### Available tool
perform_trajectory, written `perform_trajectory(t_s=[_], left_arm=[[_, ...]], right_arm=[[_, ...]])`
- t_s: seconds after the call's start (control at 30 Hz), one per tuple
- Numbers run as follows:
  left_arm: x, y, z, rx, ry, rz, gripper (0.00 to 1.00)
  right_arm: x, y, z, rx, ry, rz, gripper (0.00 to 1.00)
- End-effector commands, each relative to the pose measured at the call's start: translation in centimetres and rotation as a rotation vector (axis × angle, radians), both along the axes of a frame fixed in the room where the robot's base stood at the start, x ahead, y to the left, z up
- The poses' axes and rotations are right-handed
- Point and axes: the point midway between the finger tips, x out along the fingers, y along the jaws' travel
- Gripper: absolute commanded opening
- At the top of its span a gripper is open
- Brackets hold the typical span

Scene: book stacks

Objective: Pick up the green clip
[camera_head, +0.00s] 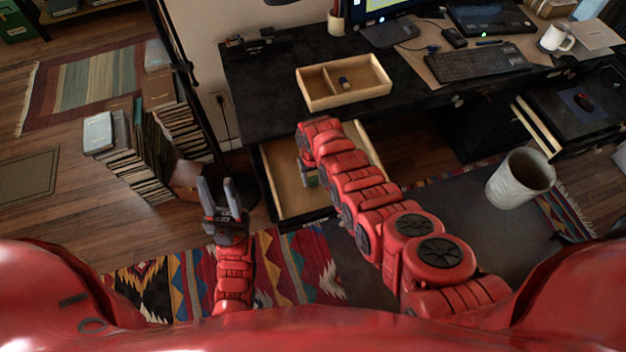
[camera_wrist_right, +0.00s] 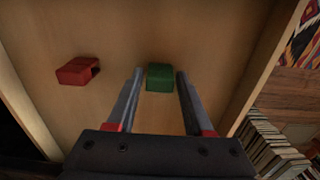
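The green clip (camera_wrist_right: 160,77) lies on the floor of the open drawer (camera_wrist_right: 118,27), seen in the right wrist view. My right gripper (camera_wrist_right: 158,72) is open, with a finger on each side of the green clip and a gap to each. In the head view my right arm reaches into the drawer (camera_head: 284,183), and its gripper (camera_head: 308,174) is mostly hidden by the arm. A small bit of green shows beside it. My left gripper (camera_head: 220,188) is open and empty, left of the drawer.
A red clip (camera_wrist_right: 79,71) lies left of the green one in the drawer. A wooden tray (camera_head: 311,104) with a small blue item sits on the black desk (camera_head: 262,80). Book stacks (camera_head: 143,160) stand on the floor at left. A bin (camera_head: 520,178) is at right.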

Motion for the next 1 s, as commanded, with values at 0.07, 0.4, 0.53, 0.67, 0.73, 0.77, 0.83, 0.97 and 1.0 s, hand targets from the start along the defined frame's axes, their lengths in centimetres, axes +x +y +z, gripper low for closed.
perform_trajectory(t_s=[0.07, 0.4, 0.53, 0.67, 0.73, 0.77, 0.83, 0.97, 1.0], left_arm=[[0.0, 0.0, 0.0, 0.0, 0.0, 0.0, 0.4], [0.0, 0.0, 0.0, 0.0, 0.0, 0.0, 0.4], [0.0, 0.0, 0.0, 0.0, 0.0, 0.0, 0.4], [0.0, 0.0, 0.0, 0.0, 0.0, 0.0, 0.4], [0.0, 0.0, 0.0, 0.0, 0.0, 0.0, 0.4], [0.0, 0.0, 0.0, 0.0, 0.0, 0.0, 0.4], [0.0, 0.0, 0.1, 0.0, 0.0, 0.0, 0.4], [0.0, 0.0, 0.2, 0.0, 0.0, 0.0, 0.4], [0.0, 0.0, 0.2, 0.0, 0.0, 0.0, 0.4]], right_arm=[[0.0, 0.0, 0.0, 0.0, 0.0, 0.0, 0.35], [0.0, 0.0, 0.0, 0.0, 0.0, 0.0, 0.0], [0.0, 0.0, 0.0, 0.0, 0.0, 0.0, 0.0], [0.0, 0.0, 0.2, 0.0, 0.0, 0.0, 0.0], [0.1, 0.0, 0.3, 0.0, 0.0, 0.0, 0.0], [0.1, 0.0, 0.4, 0.0, 0.0, 0.001, 0.0], [0.1, 0.0, 0.8, 0.001, -0.002, 0.001, 0.0], [0.1, 0.0, 1.8, 0.001, -0.002, 0.001, 0.0], [0.1, 0.0, 2.2, 0.001, -0.004, 0.0, 0.0]])
